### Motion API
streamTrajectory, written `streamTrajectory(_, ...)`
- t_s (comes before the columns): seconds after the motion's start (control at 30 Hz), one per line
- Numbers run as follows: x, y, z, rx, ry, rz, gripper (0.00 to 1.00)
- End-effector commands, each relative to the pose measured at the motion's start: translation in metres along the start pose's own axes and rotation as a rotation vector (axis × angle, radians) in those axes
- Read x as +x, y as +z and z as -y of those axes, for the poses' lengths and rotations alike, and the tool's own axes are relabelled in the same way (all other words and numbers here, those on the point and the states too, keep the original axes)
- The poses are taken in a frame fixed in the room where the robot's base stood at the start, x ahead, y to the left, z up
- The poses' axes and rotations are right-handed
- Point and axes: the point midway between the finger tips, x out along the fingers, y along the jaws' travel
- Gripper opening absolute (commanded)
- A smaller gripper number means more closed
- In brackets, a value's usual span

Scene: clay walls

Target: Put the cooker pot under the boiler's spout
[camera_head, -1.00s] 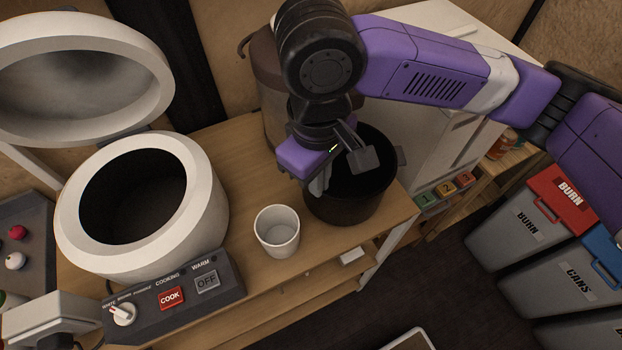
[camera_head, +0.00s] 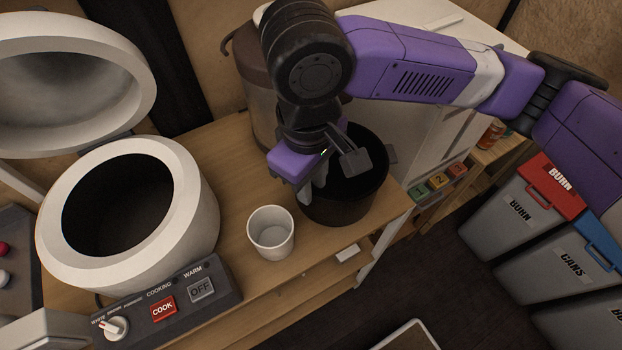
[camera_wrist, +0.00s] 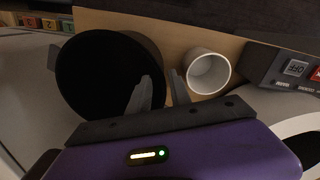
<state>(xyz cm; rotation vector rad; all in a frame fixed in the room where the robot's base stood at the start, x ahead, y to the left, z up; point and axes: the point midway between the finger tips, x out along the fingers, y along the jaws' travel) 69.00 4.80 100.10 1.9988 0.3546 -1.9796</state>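The cooker pot (camera_head: 342,208) is a dark round pot, upright and apparently empty, on the wooden counter; it fills the left of the wrist view (camera_wrist: 75,85). My gripper (camera_head: 338,172) points down at the pot's near-left rim. In the wrist view my gripper (camera_wrist: 161,76) has one finger over the pot's inside and one outside, beside the white cup, with the rim between them. The fingers stand apart; contact with the wall does not show clearly. The boiler (camera_head: 258,95), a grey cylinder with a brown top, stands behind my arm. Its spout is hidden.
A white cup (camera_head: 270,232) stands close left of the pot. A white cooker (camera_head: 190,215) with raised lid and control panel (camera_head: 170,300) is farther left. A white cabinet (camera_head: 425,135) is right of the pot. Bins (camera_head: 520,215) stand at the right. Counter around the cup is partly free.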

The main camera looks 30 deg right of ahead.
Motion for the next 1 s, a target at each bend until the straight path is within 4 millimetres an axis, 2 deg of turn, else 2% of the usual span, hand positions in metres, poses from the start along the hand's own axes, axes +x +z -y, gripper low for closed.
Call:
streamTrajectory(0.13, -0.006, 0.000, 0.000, 0.000, 0.001, -0.001, 0.24)
streamTrajectory(0.23, -0.018, -0.001, 0.000, -0.001, 0.001, -0.002, 0.24)
streamTrajectory(0.5, -0.073, -0.001, -0.001, -0.001, 0.003, -0.004, 0.24)
streamTrajectory(0.7, -0.106, -0.001, -0.001, 0.001, 0.004, -0.002, 0.24)
streamTrajectory(0.83, -0.118, -0.001, -0.001, 0.000, 0.002, -0.001, 0.24)
streamTrajectory(1.0, -0.123, 0.000, 0.000, 0.000, 0.000, 0.000, 0.24)
